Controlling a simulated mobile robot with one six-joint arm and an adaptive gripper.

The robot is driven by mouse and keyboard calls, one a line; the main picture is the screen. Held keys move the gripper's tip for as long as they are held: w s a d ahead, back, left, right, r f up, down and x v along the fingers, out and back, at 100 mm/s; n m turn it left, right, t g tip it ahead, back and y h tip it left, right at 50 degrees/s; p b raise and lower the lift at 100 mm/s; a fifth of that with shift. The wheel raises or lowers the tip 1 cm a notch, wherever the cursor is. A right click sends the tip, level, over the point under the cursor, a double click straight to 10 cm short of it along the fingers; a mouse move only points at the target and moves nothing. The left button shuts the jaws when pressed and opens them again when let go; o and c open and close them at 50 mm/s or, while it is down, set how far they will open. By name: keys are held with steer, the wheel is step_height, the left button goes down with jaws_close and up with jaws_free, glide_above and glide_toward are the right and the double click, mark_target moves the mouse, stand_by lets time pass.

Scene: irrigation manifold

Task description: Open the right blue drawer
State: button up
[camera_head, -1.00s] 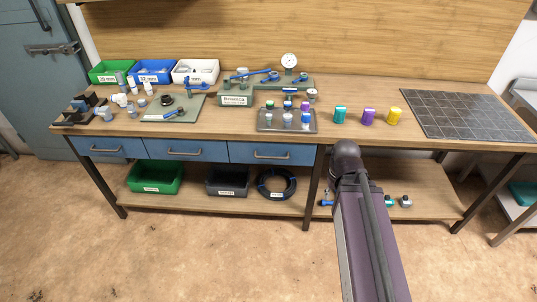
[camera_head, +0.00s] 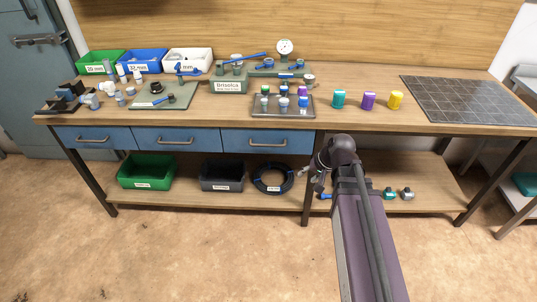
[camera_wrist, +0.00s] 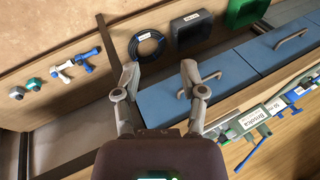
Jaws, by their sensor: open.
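The right blue drawer (camera_head: 268,148) is shut under the workbench top, with a light bar handle (camera_head: 268,142) across its front. In the wrist view its blue front (camera_wrist: 235,72) lies to the right, and its handle (camera_wrist: 209,78) shows just beside my right finger, which hides part of the drawer. My gripper (camera_wrist: 158,72) is open and empty, its fingers spread apart. In the head view my gripper (camera_head: 314,172) is below and right of the right drawer, near the bench leg. I cannot tell whether a finger touches the drawer.
Two more blue drawers, the middle (camera_head: 176,140) and left (camera_head: 94,138), are shut. The lower shelf (camera_head: 225,200) holds a green bin (camera_head: 147,172), a dark bin (camera_head: 222,177) and a black hose coil (camera_head: 272,180). Several parts stand on the bench top. The floor in front is clear.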

steer(key=w+a+f+m+t+y+b, duration=0.35)
steer(key=w+f+b, duration=0.25)
steer(key=w+b, duration=0.3)
steer(key=m+t+y+b, duration=0.4)
steer(key=m+t+b, duration=0.15)
steer(key=b, duration=0.75)
glide_toward(270, 146)
steer(key=v, duration=0.3)
steer(key=shift+a+r, duration=0.1)
steer(key=shift+r, duration=0.1)
steer(key=x, duration=0.4)
steer(key=b+x, duration=0.1)
steer(key=x, duration=0.9)
steer(key=shift+f+b, duration=0.25)
steer(key=shift+b, duration=0.15)
jaws_close()
